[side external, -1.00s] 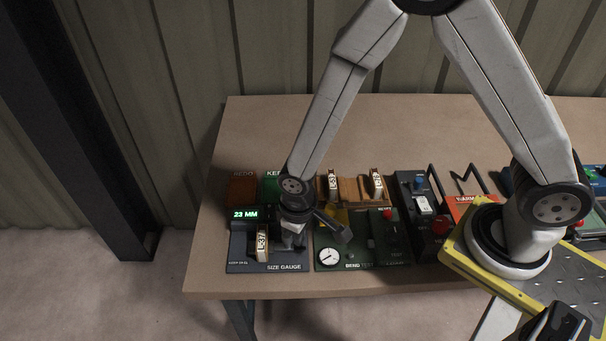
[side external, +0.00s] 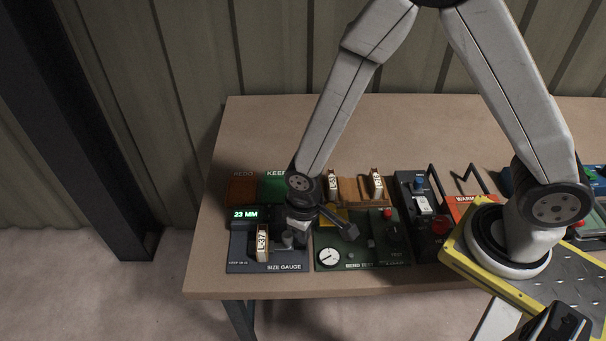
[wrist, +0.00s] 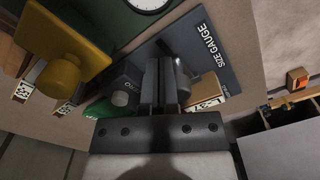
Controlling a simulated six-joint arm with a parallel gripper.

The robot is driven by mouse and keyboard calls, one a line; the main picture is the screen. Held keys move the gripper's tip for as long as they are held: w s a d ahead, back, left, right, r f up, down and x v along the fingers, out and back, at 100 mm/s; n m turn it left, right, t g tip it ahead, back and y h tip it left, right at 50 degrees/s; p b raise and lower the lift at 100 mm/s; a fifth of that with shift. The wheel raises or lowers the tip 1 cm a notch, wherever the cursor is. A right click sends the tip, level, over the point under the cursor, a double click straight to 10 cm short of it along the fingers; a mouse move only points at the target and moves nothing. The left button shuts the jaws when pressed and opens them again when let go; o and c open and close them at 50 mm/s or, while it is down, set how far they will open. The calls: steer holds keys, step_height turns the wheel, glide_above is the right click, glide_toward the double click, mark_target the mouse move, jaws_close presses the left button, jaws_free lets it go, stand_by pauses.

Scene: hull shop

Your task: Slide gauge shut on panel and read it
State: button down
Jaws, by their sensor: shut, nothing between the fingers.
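The size gauge (side external: 266,266) is a dark blue-grey plate at the left front of the bench. Its green display (side external: 245,214) reads 23 MM. A small tan panel (side external: 262,243) with a white label stands upright on the gauge; the label looks like L-37, and the panel also shows in the wrist view (wrist: 206,103). A grey gauge slide (side external: 287,239) is just right of the panel, partly hidden by my gripper. My gripper (side external: 301,233) is shut and empty, low over the gauge's right side. In the wrist view, its fingers (wrist: 160,84) point at the gauge plate.
The bend tester (side external: 352,258), with a round dial, adjoins on the right. A REDO pad (side external: 241,191) and a green KEEP pad (side external: 272,187) lie behind the gauge. Two labelled panels (side external: 333,185) stand in a wooden rack (side external: 351,191). The back of the bench (side external: 300,115) is clear.

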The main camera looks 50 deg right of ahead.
steer(key=shift+r, duration=2.7)
steer(key=shift+d+r, duration=0.1)
steer(key=shift+m+t, duration=0.6)
steer(key=shift+m, duration=0.1)
steer(key=d+r, duration=0.1)
steer(key=d, duration=0.1)
steer(key=d+r, duration=0.1)
steer(key=d, duration=0.1)
steer(key=d+r, duration=0.2)
steer(key=shift+d, duration=0.3)
steer(key=s+d+r+m+t, duration=0.1)
steer(key=s+d+r, duration=0.2)
steer(key=d, duration=0.4)
steer(key=shift+d+r+m, duration=0.3)
steer(key=shift+d, duration=0.05)
